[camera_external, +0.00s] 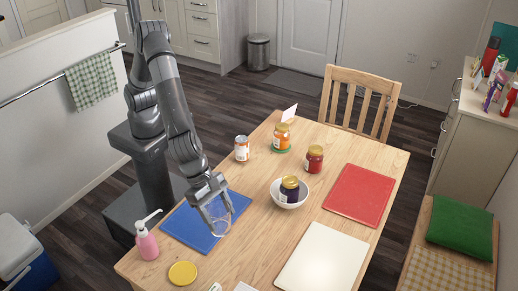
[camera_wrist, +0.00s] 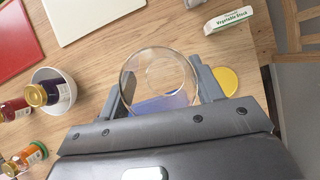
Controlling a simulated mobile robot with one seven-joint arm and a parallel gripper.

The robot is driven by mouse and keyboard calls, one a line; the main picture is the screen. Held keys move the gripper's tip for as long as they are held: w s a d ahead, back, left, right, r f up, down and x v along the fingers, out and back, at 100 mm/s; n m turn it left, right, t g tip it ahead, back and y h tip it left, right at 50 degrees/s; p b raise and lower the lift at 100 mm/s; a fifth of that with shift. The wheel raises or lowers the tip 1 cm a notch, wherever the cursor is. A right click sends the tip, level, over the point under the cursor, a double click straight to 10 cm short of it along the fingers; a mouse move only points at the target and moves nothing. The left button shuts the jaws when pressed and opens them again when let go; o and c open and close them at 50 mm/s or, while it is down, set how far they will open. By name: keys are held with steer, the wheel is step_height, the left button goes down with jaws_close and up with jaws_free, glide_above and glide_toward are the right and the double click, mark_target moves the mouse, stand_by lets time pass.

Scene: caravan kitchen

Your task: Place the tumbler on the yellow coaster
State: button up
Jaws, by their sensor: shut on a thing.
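The clear glass tumbler (camera_wrist: 158,76) is between the two fingers of my gripper (camera_wrist: 163,92) in the wrist view. In the external view my gripper (camera_external: 216,207) is shut on the tumbler (camera_external: 220,227) over the front right part of the blue mat. I cannot tell whether the tumbler's base touches the mat. The yellow coaster (camera_external: 183,274) lies bare on the table near its front left edge, apart from the tumbler. In the wrist view the yellow coaster (camera_wrist: 226,80) shows just right of the right finger, partly hidden by it.
The blue mat (camera_external: 180,229) lies under my gripper. A pink pump bottle (camera_external: 147,243) stands left of the coaster. A white bowl (camera_external: 287,203) holding a jar, a red mat (camera_external: 360,194) and a white board (camera_external: 322,260) lie to the right. A stock box (camera_wrist: 229,20) lies near the table edge.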

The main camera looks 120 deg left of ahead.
steer(key=s+d+m+h, duration=0.2)
steer(key=s+d+m, duration=0.1)
steer(key=s+d, duration=0.65)
glide_above(183, 273)
steer(key=shift+s+f, duration=0.1)
steer(key=shift+f, duration=7.25)
steer(key=shift+f, duration=0.1)
steer(key=o, duration=1.1)
steer(key=shift+o, duration=0.2)
